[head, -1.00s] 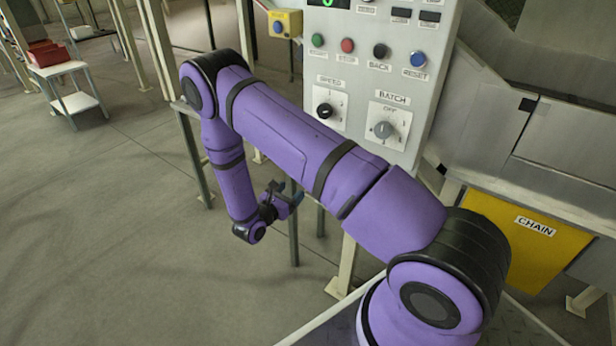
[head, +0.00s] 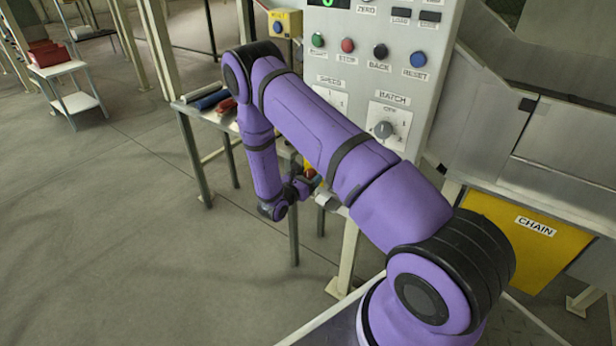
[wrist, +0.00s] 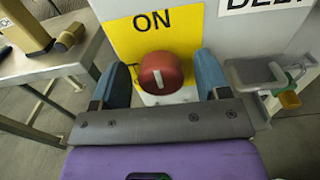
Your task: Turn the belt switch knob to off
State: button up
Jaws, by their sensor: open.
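In the wrist view a red knob (wrist: 168,72) with a short white mark sits on a yellow plate (wrist: 120,38) lettered ON. A partly cut-off white label (wrist: 262,5) is at the upper right. My gripper (wrist: 161,80) is open, with one blue finger on each side of the knob. Gaps show between the fingers and the knob, so I see no grip. In the head view my gripper (head: 312,187) is low in front of the machine, largely behind my own arm. The knob cannot be made out clearly there.
The grey control panel (head: 405,90) with several buttons and a BATCH dial (head: 383,129) stands above my forearm. A side table (head: 190,106) with rolled items is behind my elbow. A green-and-yellow part (wrist: 288,98) is right of my gripper.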

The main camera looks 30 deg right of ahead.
jog(key=c, duration=0.9)
jog(key=n, duration=0.4)
jog(key=shift+w+a+n, duration=0.1)
jog(key=shift+n, duration=0.3)
jog(key=n, duration=0.4)
jog(key=shift+f+n, duration=0.1)
jog(key=shift+n, duration=0.2)
jog(key=n, duration=0.4)
jog(key=shift+w, duration=0.1)
jog(key=shift+f+n, duration=0.15)
jog(key=shift+n, duration=2.05)
